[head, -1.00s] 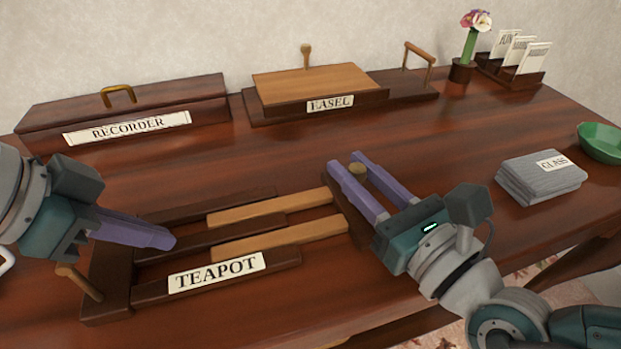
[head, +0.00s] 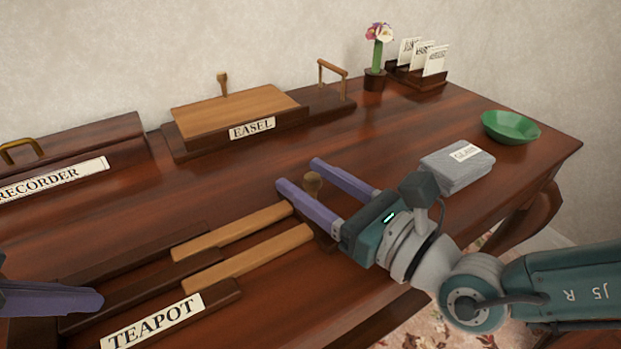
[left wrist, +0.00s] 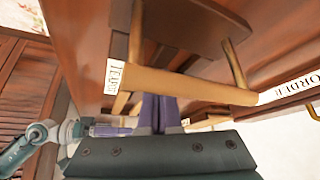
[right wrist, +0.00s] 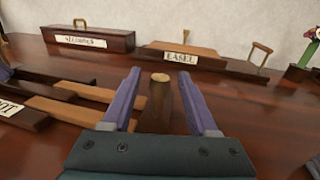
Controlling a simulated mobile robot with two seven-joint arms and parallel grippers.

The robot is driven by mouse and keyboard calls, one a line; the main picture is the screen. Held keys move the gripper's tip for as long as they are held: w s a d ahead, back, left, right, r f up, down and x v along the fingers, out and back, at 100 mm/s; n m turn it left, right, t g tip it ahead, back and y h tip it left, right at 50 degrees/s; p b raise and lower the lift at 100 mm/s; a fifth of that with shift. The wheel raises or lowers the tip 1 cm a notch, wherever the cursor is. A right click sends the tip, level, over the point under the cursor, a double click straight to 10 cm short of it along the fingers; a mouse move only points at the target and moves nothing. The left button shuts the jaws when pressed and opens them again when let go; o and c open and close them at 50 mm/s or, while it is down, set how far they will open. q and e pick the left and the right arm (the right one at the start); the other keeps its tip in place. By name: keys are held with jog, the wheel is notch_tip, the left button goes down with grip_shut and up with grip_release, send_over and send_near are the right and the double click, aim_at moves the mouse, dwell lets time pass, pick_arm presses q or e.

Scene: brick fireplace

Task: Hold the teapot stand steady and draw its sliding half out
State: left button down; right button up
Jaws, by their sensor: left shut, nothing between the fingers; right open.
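The teapot stand (head: 222,291) lies on the table, with its TEAPOT label (head: 152,322) on the front rail. Its sliding half has two pale wooden bars (head: 247,257) and an end piece with an upright wooden knob (head: 312,184). My right gripper (head: 298,173) is open, its purple fingers on either side of the knob. The knob stands between them, apart from both, in the right wrist view (right wrist: 160,100). My left gripper (head: 100,300) is shut and empty over the stand's left part. In the left wrist view a wooden bar handle (left wrist: 190,85) crosses in front of its fingertips.
The recorder box (head: 70,160) and the easel stand (head: 235,112) are along the back. A grey GLASS stack (head: 457,170), green bowl (head: 510,127), flower vase (head: 376,78) and card rack (head: 418,76) are further right. The table between is clear.

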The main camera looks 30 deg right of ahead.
pick_arm(q)
jog(key=shift+s+a+f, duration=0.1)
jog(key=shift+a+f, duration=0.05)
jog(key=shift+f, duration=0.15)
pick_arm(e)
jog(key=v, duration=1.2)
pick_arm(q)
jog(key=shift+r, duration=0.1)
pick_arm(e)
jog(key=shift+r, duration=0.15)
pick_arm(q)
notch_tip(320, 180, up, 6)
jog(key=p, duration=0.7)
jog(key=shift+r, duration=0.2)
pick_arm(e)
notch_tip(320, 180, up, 6)
jog(key=shift+r, duration=0.25)
